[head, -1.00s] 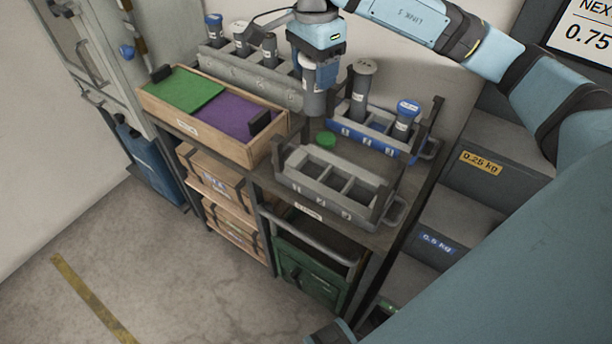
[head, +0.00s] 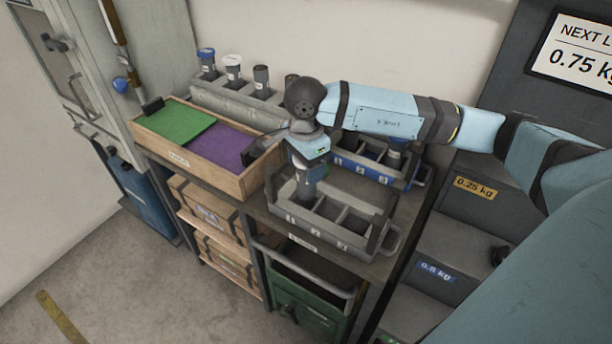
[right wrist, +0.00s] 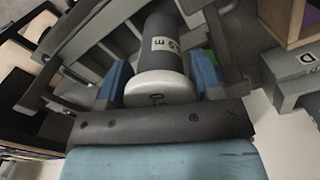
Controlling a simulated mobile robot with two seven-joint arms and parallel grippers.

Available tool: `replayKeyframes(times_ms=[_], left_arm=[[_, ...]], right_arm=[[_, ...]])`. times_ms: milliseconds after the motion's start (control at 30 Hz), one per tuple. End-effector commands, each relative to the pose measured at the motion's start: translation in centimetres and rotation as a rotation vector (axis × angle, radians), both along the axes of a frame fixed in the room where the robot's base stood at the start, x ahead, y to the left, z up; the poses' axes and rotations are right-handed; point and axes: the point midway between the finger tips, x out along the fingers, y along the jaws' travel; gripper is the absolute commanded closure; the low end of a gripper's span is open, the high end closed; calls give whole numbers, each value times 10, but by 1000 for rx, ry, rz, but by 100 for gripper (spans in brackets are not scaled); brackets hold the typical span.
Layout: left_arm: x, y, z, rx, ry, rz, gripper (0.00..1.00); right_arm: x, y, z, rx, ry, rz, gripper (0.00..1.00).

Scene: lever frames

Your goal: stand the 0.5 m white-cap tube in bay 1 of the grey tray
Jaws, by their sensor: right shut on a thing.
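My right gripper (head: 308,172) points down over the left end of the grey tray (head: 330,234), at bay 1. It is shut on a tube (head: 306,191), which hangs roughly upright. In the right wrist view the tube (right wrist: 163,45) is dark grey with a white cap (right wrist: 160,88) and a white label, between the blue fingers. The cap's mark is only partly readable. The tube's lower end is hidden behind the tray's front wall, so I cannot tell whether it touches the floor of the bay. Bays 2 and 3 look empty. My left gripper is out of view.
A grey rack (head: 225,98) with several tubes stands at the back left. A wooden box (head: 235,173) with green and purple pads adjoins the grey tray's left.

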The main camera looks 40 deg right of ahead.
Motion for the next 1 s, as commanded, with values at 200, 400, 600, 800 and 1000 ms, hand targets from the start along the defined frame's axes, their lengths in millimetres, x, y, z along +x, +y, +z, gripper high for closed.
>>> replayKeyframes(times_ms=[200,400,600,800,1000], left_arm=[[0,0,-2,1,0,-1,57],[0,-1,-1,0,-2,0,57],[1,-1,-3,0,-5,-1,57],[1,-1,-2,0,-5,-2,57],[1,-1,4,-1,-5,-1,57]], right_arm=[[-1,0,-32,0,3,0,72],[0,0,-34,0,1,1,72],[0,0,-39,0,2,1,38],[0,0,-37,0,2,1,30],[0,0,-31,0,2,1,30]])
